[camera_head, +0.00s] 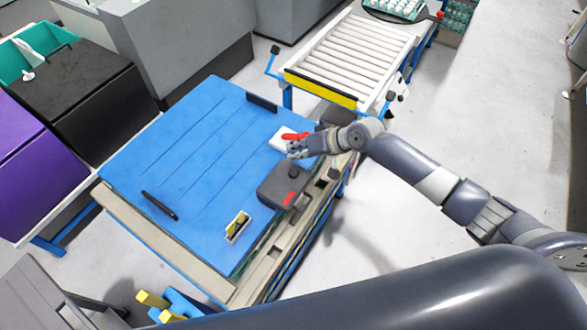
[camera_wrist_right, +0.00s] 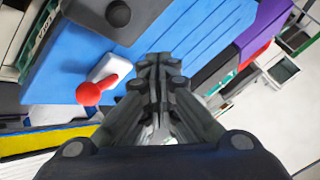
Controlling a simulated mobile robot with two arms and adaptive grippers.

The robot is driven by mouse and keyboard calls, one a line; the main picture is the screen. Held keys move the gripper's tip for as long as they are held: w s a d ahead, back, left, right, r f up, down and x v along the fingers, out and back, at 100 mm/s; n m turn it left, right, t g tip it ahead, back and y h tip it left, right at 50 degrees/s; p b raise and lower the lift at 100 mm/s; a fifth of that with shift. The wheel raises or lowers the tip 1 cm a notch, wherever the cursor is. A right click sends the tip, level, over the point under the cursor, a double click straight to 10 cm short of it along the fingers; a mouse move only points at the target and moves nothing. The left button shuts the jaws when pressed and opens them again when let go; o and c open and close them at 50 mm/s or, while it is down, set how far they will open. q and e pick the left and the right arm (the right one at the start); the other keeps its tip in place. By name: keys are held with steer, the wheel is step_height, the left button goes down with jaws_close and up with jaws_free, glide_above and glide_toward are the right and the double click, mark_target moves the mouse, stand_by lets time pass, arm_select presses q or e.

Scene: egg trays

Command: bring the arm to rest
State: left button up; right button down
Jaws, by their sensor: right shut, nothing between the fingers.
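My right arm reaches in from the right in the head view, over the right edge of the blue table (camera_head: 190,150). My right gripper (camera_head: 292,150) is shut and empty, beside the white box with a red part (camera_head: 283,138). In the right wrist view the gripper's fingers (camera_wrist_right: 158,65) are together, with the blue tabletop (camera_wrist_right: 190,35) beyond them. My left gripper is not in view; a large dark arm link of mine crosses the bottom of the head view.
A dark box (camera_head: 285,187) with a knob stands at the table's right edge. A small framed item (camera_head: 238,226) and a black handle (camera_head: 159,205) lie on the table. A roller conveyor (camera_head: 350,55) stands behind, with an egg tray (camera_head: 398,8) at its far end. Floor is clear at right.

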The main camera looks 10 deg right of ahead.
steer(key=shift+f, duration=0.1)
steer(key=s+a, duration=0.2)
steer(key=s, duration=0.1)
steer(key=s+a+f+n+g, duration=0.1)
steer(key=s+a, duration=0.1)
steer(key=s, duration=0.1)
steer(key=s+a+n, duration=0.1)
steer(key=s, duration=0.2)
steer(key=shift+s+a+f, duration=0.4)
steer(key=s+d+r+m+g+h, duration=0.15)
steer(key=s+d+h, duration=0.25)
steer(key=s+d, duration=0.5)
steer(key=s+d+r+h, duration=0.25)
steer(key=s+d, duration=0.25)
steer(key=s, duration=0.8)
step_height(320, 180, down, 30)
steer(key=r+g+b, duration=0.1)
steer(key=b, duration=0.3)
steer(key=s+d+f+b, duration=0.1)
steer(key=s+f, duration=0.8)
steer(key=f, duration=0.2)
steer(key=s+d+f+g+b, duration=0.1)
steer(key=s+f+b, duration=0.1)
steer(key=s+f, duration=0.6)
step_height(320, 180, down, 3)
steer(key=shift+s+d+r+n, duration=0.15)
steer(key=shift+s+d+n, duration=0.25)
steer(key=shift+n, duration=0.05)
